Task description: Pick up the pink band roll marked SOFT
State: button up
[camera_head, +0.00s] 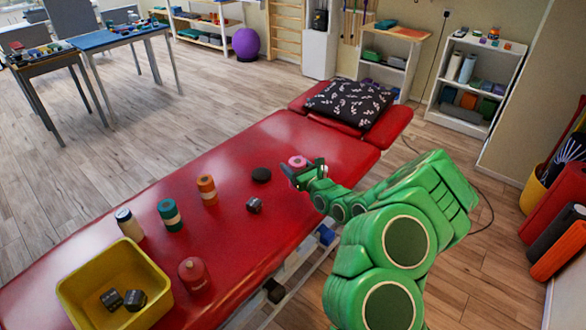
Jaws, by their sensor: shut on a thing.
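The pink band roll (297,161) is at the end of my green arm, over the red treatment table (232,142). My gripper (300,170) is shut on it, and its dark fingers hide the roll's lower part. The roll's marking is too small to read. I cannot tell whether the roll is clear of the table surface.
An orange roll (207,190), a green roll (170,215), a white jar (129,224), a red bottle (193,274), a black disc (261,175) and a dark block (254,205) stand on the table. A yellow bin (73,291) holds dark blocks. A patterned pillow (349,103) lies at the far end.

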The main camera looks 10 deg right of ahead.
jog(key=s+r, duration=0.5)
jog(key=s, duration=0.5)
jog(key=shift+d+r, duration=0.15)
jog(key=shift+d, duration=0.2)
